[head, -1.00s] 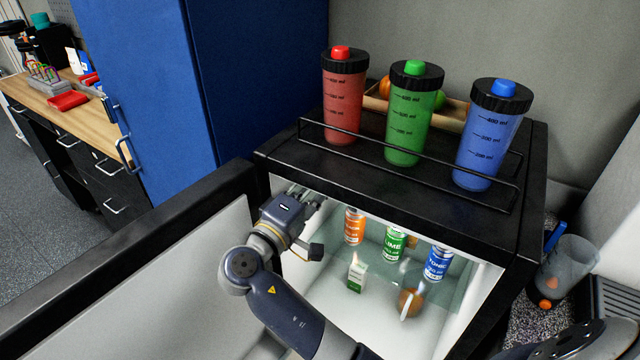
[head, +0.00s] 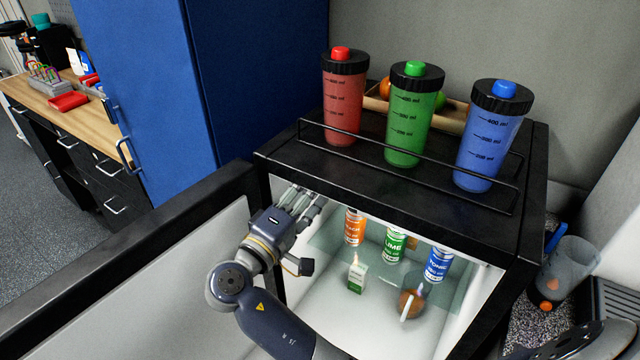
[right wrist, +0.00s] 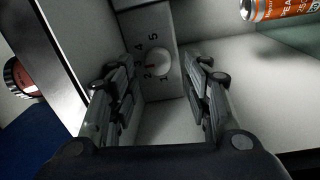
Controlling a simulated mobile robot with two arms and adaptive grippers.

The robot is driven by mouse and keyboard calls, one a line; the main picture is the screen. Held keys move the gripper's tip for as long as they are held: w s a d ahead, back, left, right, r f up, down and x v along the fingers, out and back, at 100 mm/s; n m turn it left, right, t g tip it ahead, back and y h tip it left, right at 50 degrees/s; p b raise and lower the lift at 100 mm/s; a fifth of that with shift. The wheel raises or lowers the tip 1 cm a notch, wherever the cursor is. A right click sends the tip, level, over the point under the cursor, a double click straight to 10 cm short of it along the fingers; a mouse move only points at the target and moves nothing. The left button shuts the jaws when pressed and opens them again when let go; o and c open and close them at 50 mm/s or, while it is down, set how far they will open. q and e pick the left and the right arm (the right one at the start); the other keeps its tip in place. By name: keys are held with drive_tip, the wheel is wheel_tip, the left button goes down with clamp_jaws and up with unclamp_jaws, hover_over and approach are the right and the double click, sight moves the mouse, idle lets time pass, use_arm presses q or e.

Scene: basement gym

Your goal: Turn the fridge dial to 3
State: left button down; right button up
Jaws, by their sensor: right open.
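The fridge dial (right wrist: 158,61) is a round white knob on a pale panel inside the fridge, with numbers around it. Its red mark points to the lower left, near the 2. My right gripper (right wrist: 163,78) is open and empty, with a finger on either side of the dial in the picture; whether it touches the knob is unclear. In the head view, my right gripper (head: 303,203) reaches into the upper left of the open fridge (head: 400,204), and the dial is hidden there. My left gripper is not in view.
Orange (head: 354,228), green (head: 394,245) and blue (head: 438,264) cans stand inside the fridge, with a small carton (head: 357,277) and a brown round item (head: 411,302) in front. The open door (head: 150,275) is at left. Several bottles stand on top behind a rail.

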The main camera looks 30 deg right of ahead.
drive_tip(key=shift+v, duration=2.65)
drive_tip(key=shift+f, duration=0.2)
